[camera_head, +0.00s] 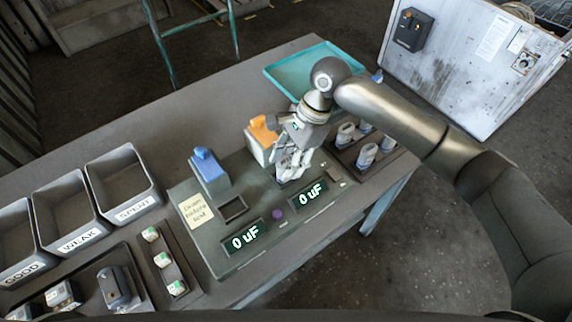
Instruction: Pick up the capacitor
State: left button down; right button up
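Several pale, silvery capacitors (367,155) with white tops stand upright in a dark tray (343,158) right of the tester. My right gripper (287,176) points down over the right side of the grey tester (249,241), beside the orange block and left of the capacitor tray. Its fingers look close together, but whether they are open, shut or holding something is too small to tell. The spot beneath the fingers is hidden. Both tester displays, the left (244,237) and the right (308,195), read 0 uF. My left gripper is not in view.
Bins marked GOOD (22,270), WEAK (79,240) and SPENT (135,211) stand at left. A rack with green-marked parts (162,259) lies near them. A blue block (206,167) and an orange-topped block (262,131) rise from the tester. A teal tray (290,74) lies behind.

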jog(key=shift+s+a+f, duration=0.15)
jog(key=shift+a+f, duration=0.1)
jog(key=shift+f, duration=0.4)
jog(key=shift+c, duration=0.6)
jog(key=c, duration=0.6)
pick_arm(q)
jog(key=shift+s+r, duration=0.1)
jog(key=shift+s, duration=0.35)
